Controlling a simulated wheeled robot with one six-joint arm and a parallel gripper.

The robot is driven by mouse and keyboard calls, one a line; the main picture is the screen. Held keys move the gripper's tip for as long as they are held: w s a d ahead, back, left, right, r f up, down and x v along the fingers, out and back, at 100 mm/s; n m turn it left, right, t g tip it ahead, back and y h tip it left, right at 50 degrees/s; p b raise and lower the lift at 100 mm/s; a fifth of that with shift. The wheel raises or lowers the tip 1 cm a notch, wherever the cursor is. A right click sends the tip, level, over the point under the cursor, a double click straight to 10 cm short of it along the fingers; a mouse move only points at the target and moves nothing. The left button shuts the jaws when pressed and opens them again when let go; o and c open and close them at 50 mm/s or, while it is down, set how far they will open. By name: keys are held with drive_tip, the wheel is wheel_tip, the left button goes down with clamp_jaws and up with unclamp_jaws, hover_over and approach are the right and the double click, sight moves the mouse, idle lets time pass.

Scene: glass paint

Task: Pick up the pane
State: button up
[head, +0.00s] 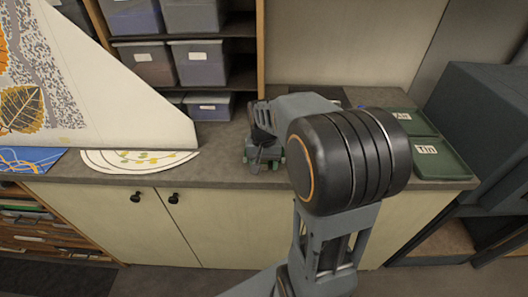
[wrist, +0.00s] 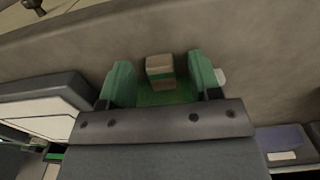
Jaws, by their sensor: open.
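My gripper (wrist: 162,82) is low over the worktop in the wrist view, its two green-padded fingers apart. Between them lies a flat green patch, which looks like the pane (wrist: 160,98). A small brown block with a green band (wrist: 160,72) stands at its far edge, also between the fingers. I cannot tell whether the fingers touch either one. The near part of the patch is hidden by my gripper's body. In the head view my gripper (head: 264,160) is at the middle of the counter, and the pane cannot be made out there.
The grey counter (head: 225,170) has bare room left of my gripper. A white round sheet with painted leaves (head: 135,160) lies farther left. Green labelled trays (head: 440,160) are at the right, beside a dark cabinet (head: 485,105). Shelved bins (head: 200,62) stand behind.

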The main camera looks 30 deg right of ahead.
drive_tip(key=shift+f, duration=0.1)
drive_tip(key=c, duration=1)
drive_tip(key=shift+c, duration=0.3)
clamp_jaws()
